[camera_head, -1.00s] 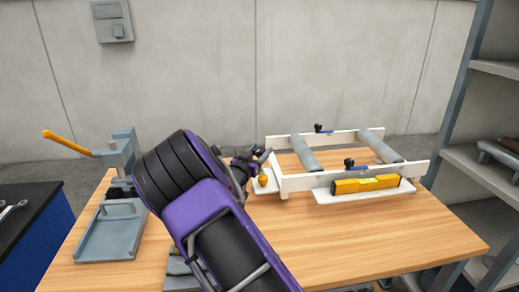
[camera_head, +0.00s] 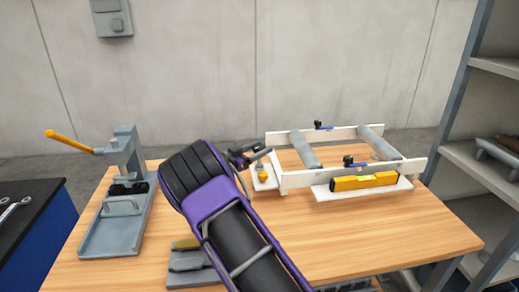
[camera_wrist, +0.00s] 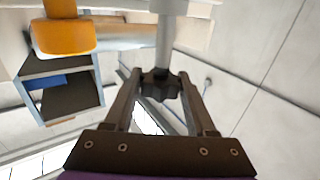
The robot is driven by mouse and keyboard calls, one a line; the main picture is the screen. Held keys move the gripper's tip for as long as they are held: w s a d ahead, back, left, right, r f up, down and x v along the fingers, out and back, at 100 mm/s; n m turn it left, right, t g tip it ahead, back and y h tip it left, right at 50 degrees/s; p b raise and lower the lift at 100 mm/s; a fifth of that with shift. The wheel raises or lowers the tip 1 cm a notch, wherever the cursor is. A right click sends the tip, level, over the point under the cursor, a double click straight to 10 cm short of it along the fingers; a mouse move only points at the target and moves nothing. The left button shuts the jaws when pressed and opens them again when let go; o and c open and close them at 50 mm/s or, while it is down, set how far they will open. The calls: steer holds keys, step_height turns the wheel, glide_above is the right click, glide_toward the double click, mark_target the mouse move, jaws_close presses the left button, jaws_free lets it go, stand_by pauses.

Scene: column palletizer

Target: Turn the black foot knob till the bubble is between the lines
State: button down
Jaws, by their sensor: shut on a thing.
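The black foot knob (camera_wrist: 160,86) is lobed and sits at the end of a grey stem (camera_wrist: 164,45) in the wrist view. My gripper (camera_wrist: 159,76) has one finger on each side of it and is shut on it. In the head view my gripper (camera_head: 250,156) is at the left end of a white frame (camera_head: 300,180) with grey rollers; the knob cannot be made out there. A yellow spirit level (camera_head: 364,182) lies on a white ledge at the frame's front. Its vial (camera_head: 367,178) shows pale green, but the bubble and lines are too small to read.
An orange part (camera_head: 263,175) is at the frame's left end, close to my gripper; it also shows in the wrist view (camera_wrist: 68,37). A grey press (camera_head: 125,190) with an orange lever stands left on the wooden table (camera_head: 340,235). Shelves (camera_head: 490,170) stand at right.

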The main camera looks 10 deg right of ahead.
steer(key=shift+c, duration=1.1)
jaws_free()
steer(key=v, duration=1.7)
steer(key=shift+a, duration=0.2)
steer(key=shift+r, duration=0.1)
